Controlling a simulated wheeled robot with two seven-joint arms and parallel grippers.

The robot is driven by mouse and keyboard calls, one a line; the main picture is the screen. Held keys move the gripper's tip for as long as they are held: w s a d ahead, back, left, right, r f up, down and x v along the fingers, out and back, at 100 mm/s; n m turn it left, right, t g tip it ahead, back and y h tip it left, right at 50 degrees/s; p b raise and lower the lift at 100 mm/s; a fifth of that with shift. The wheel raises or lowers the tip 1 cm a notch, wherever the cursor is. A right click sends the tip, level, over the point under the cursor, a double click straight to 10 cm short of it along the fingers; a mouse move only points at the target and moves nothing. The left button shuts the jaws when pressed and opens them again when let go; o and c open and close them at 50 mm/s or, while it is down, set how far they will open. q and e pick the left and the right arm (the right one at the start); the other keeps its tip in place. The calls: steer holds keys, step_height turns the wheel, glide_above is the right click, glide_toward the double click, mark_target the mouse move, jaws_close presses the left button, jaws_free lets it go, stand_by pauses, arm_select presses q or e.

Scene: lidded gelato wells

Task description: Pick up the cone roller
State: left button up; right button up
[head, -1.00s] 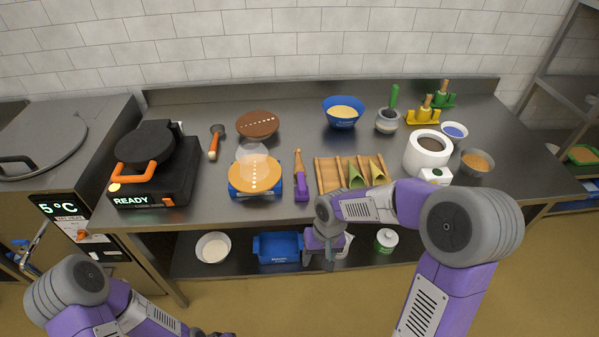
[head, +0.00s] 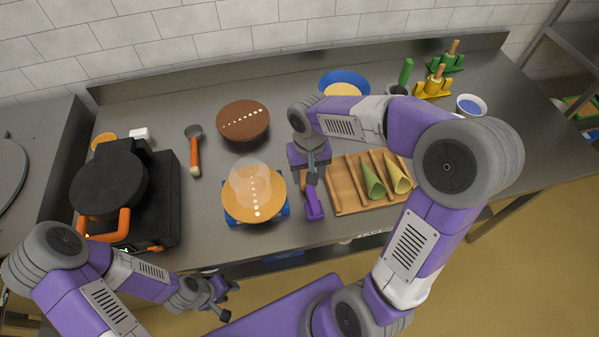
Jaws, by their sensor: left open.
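The cone roller, seen as a wooden cone with a purple base or handle (head: 314,206), lies at the front middle of the counter. Its wooden part is mostly hidden by my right gripper (head: 312,175), whose fingers point down over it. I cannot tell whether those fingers touch it or how far apart they are. My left gripper (head: 226,297) is open and empty in front of the counter's edge, at the lower left, well away from the roller.
A wooden rack (head: 347,190) with green and yellow cones stands just right of the roller. A tan dotted disc (head: 240,205) on a blue base is to its left. A brown disc (head: 242,121), an orange-handled tool (head: 194,155) and a black iron (head: 108,184) stand farther left and back.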

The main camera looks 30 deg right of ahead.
mark_target(310, 188)
steer(key=f, duration=0.2)
steer(key=f+b, duration=0.1)
steer(key=f, duration=0.1)
steer(key=s+f, duration=0.1)
steer(key=f, duration=0.1)
steer(key=shift+d+f+b, duration=0.25)
steer(key=shift+f+b, duration=0.1)
steer(key=shift+w+f, duration=0.1)
steer(key=shift+f, duration=0.15)
jaws_close()
